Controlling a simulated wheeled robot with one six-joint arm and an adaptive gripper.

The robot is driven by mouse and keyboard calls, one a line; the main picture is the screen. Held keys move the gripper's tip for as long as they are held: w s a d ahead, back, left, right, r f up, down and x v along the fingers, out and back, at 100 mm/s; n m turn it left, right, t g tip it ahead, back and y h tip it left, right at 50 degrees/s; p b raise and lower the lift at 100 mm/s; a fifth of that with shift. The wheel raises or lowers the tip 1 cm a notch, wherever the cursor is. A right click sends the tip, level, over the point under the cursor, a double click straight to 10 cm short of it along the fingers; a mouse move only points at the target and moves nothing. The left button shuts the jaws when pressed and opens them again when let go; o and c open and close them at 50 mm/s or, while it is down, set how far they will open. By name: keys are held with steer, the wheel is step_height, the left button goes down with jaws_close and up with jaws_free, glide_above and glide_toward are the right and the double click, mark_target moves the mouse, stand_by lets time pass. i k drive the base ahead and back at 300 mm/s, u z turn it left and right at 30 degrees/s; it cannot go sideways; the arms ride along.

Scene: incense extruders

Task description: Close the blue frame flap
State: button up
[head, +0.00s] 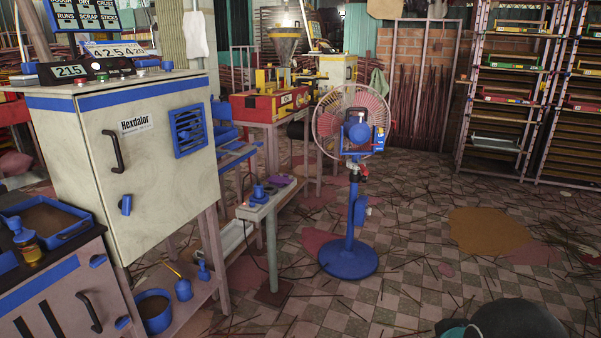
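A light grey cabinet labelled Hexdalor (150,170) stands at the left. On its front, at the upper right, is a blue square frame with slats (189,130). It is the only blue frame with a flap-like look that I can make out. It appears to lie close to the cabinet face, but I cannot tell whether any flap in it is open or shut. A dark handle (113,151) and a small blue latch (126,205) are on the same door. My gripper is not in view.
A pedestal fan with a blue base (348,259) stands mid-floor. A narrow bench (262,210) is beside the cabinet. A dark rounded object (518,320) fills the bottom right; I cannot identify it. Racks (505,90) stand at the back right. Thin sticks litter the otherwise fairly open tiled floor.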

mark_target(235, 145)
steer(key=i, duration=1.7)
steer(key=u, duration=0.85)
steer(key=k, duration=0.6)
steer(key=z, duration=0.7)
steer(key=i, duration=0.5)
steer(key=u, duration=0.8)
steer(key=i, duration=0.75)
steer(key=u, duration=0.85)
